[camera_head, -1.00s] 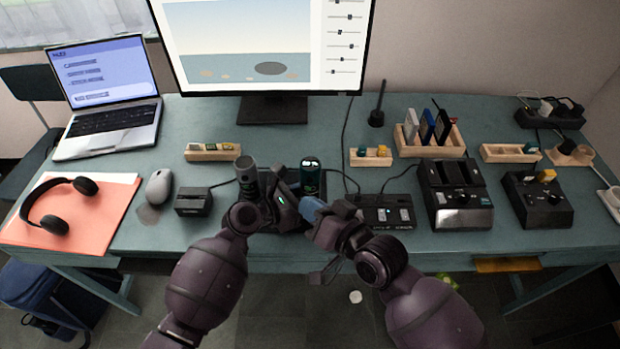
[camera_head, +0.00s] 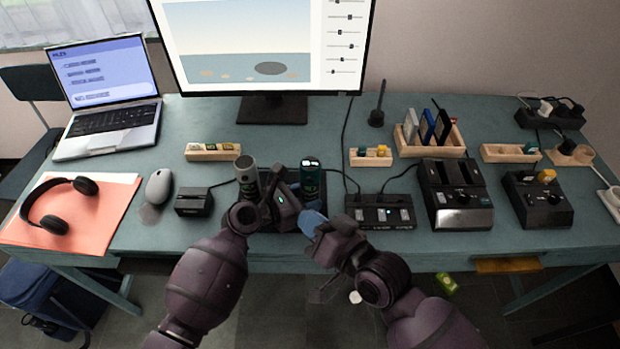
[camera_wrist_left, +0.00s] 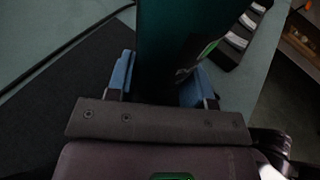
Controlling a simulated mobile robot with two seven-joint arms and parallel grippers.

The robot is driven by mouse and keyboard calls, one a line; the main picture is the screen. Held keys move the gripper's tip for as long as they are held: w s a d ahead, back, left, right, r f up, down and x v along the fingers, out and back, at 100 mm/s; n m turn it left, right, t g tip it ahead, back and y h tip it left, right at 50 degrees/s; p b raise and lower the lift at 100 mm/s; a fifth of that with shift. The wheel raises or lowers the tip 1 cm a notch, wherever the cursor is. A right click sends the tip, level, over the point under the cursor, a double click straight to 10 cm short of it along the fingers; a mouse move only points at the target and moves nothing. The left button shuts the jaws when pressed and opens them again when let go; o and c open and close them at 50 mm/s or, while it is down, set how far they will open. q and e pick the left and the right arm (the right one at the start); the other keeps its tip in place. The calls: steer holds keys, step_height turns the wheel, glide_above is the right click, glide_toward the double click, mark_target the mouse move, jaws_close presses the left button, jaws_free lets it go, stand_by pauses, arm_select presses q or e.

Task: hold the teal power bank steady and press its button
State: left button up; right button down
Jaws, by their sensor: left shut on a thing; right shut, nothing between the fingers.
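The teal power bank (camera_head: 310,175) stands upright near the middle front of the table, with small light marks at its top. In the left wrist view the power bank (camera_wrist_left: 180,40) rises between two blue finger pads, and a green glow shows on its right side. My left gripper (camera_head: 303,193) is shut on it from the front left. My right gripper (camera_head: 313,222) is shut and empty, with its blue tips below and a little apart from the power bank. The power bank's button cannot be made out.
A grey cylinder (camera_head: 246,176) stands just left of my left gripper. A black switch box (camera_head: 381,212) and a black twin-slot charger (camera_head: 456,196) stand to the right. A small black dock (camera_head: 194,202) and a mouse (camera_head: 158,186) are on the left. The monitor (camera_head: 272,108) stands behind.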

arm_select(q)
steer(key=o, duration=0.8)
